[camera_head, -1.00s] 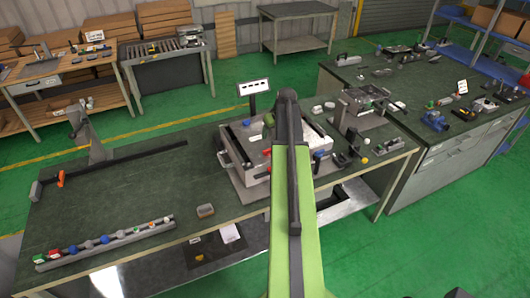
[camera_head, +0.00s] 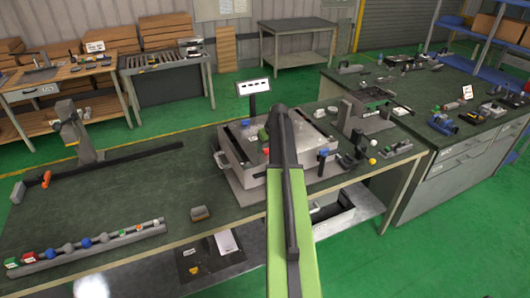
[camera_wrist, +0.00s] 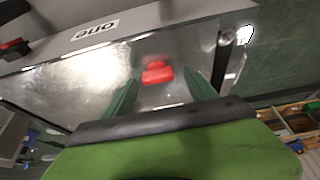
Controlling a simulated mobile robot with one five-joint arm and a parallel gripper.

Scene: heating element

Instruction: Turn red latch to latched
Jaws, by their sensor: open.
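The red latch (camera_wrist: 157,73) lies on the shiny metal top of the box in the wrist view. My gripper (camera_wrist: 163,78) is open, with a green finger to the left of the latch and another to its right. The fingers look apart from the latch; their height over it is hard to tell. In the head view, the metal box (camera_head: 228,163) stands on the dark table, and my arm covers part of its top. A small red part (camera_head: 266,150) shows beside my arm, but I cannot tell whether it is the latch. My fingertips are hidden there.
A small sign (camera_head: 253,87) stands behind the box. A rack (camera_head: 85,256) of coloured pieces lies at the table's front left. A blue-topped part (camera_head: 323,155) and several small fixtures stand right of my arm. The table's middle left is mostly clear.

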